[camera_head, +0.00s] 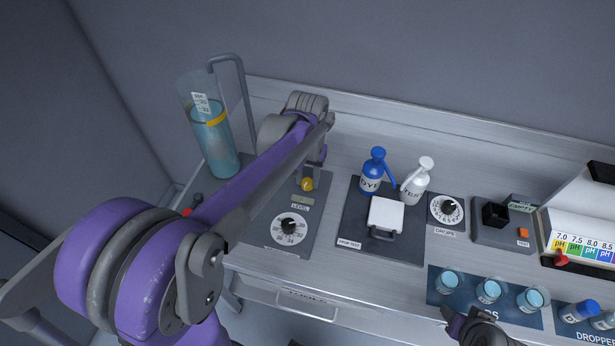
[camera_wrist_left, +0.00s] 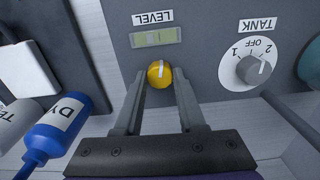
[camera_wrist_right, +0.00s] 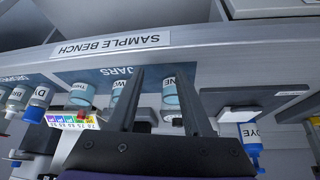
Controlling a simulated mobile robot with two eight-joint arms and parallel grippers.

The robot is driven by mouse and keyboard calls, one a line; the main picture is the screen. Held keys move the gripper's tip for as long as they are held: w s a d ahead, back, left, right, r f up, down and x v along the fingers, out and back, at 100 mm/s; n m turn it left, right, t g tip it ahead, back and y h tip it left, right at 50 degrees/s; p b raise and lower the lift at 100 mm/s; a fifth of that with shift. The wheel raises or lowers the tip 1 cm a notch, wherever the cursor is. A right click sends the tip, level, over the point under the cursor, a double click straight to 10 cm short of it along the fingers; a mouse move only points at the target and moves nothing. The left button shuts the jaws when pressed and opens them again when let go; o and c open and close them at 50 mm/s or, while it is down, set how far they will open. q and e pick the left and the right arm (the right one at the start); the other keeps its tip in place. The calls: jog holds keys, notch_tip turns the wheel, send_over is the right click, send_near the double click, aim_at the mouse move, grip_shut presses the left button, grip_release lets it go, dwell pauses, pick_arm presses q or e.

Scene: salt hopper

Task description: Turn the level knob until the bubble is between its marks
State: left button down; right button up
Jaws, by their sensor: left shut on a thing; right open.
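The yellow level knob (camera_head: 307,184) sits on a dark panel at the bench's left. It also shows in the left wrist view (camera_wrist_left: 157,76), its pale pointer line near upright there. My left gripper (camera_head: 311,172) reaches down to it, its fingers (camera_wrist_left: 158,82) shut on the knob's two sides. The level window (camera_head: 302,200) lies beside the knob by the LEVEL label; in the left wrist view it is a pale green strip (camera_wrist_left: 156,38) with fine lines. I cannot tell where the bubble stands. My right gripper (camera_wrist_right: 158,82) is open and empty near the jars.
A TANK dial (camera_wrist_left: 247,68) shares the panel, with a tall water cylinder (camera_head: 214,140) behind. The blue dye bottle (camera_head: 371,172), white bottle (camera_head: 415,183) and a white-lidded box (camera_head: 385,214) stand to the right. Several jars (camera_head: 488,291) line the front edge.

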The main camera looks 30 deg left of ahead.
aim_at(308, 182)
pick_arm(q)
jog(key=shift+m+b, duration=0.3)
jog(key=shift+m, duration=1)
pick_arm(e)
jog(key=shift+s+f, duration=0.15)
jog(key=shift+f, duration=0.2)
pick_arm(q)
jog(key=c, duration=0.5)
grip_release()
jog(key=shift+r, duration=0.15)
pick_arm(e)
jog(key=shift+w+r+p, duration=0.2)
jog(key=shift+r+p, duration=0.15)
jog(key=shift+r, duration=0.1)
pick_arm(q)
notch_tip(308, 182, up, 11)
jog(key=shift+f, duration=0.2)
